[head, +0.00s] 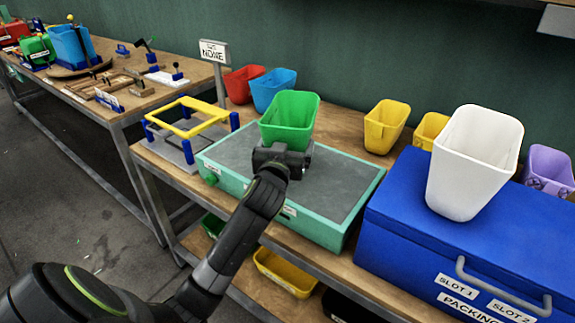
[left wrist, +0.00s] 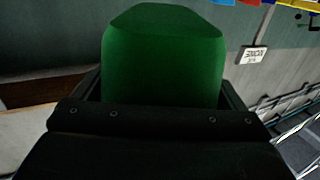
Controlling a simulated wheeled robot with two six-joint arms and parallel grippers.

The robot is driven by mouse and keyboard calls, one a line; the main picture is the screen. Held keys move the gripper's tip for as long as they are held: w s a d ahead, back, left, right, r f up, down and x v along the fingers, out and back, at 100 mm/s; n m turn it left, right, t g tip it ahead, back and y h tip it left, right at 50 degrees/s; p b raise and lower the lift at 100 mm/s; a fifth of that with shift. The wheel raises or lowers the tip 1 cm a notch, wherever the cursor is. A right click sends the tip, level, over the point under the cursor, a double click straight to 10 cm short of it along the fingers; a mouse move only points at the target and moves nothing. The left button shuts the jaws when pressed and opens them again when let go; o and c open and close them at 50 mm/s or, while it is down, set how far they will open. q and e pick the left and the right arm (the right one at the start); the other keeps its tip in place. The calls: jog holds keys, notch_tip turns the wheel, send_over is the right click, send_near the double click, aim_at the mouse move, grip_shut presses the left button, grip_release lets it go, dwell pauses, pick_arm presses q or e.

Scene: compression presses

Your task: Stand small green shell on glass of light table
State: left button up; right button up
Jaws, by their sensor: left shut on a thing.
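The small green shell (head: 289,118), an open tapered bin shape, is upright with its mouth up over the glass of the light table. It also fills the middle of the left wrist view (left wrist: 163,60). The light table (head: 330,232) is a teal box with a dark grey glass top (head: 335,188). My left gripper (head: 281,157) is shut on the shell's lower near side, low over the glass. The gripper hides the shell's base, so I cannot tell whether it touches the glass. My right gripper is not in view.
Left of the light table stands a yellow frame (head: 186,117) on blue posts. Red (head: 242,84) and blue (head: 273,88) shells stand behind, a yellow one (head: 386,126) to the right. A blue packing box (head: 400,232) bears a white shell (head: 474,162). The glass's right half is clear.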

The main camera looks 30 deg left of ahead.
pick_arm(q)
jog(key=shift+f, duration=0.9)
notch_tip(320, 180, down, 3)
jog(key=shift+r, duration=0.2)
jog(key=shift+f, duration=0.5)
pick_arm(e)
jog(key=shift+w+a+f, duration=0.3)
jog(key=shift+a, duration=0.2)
pick_arm(q)
jog(key=shift+b, duration=0.3)
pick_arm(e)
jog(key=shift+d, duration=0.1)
pick_arm(q)
jog(key=o, duration=0.7)
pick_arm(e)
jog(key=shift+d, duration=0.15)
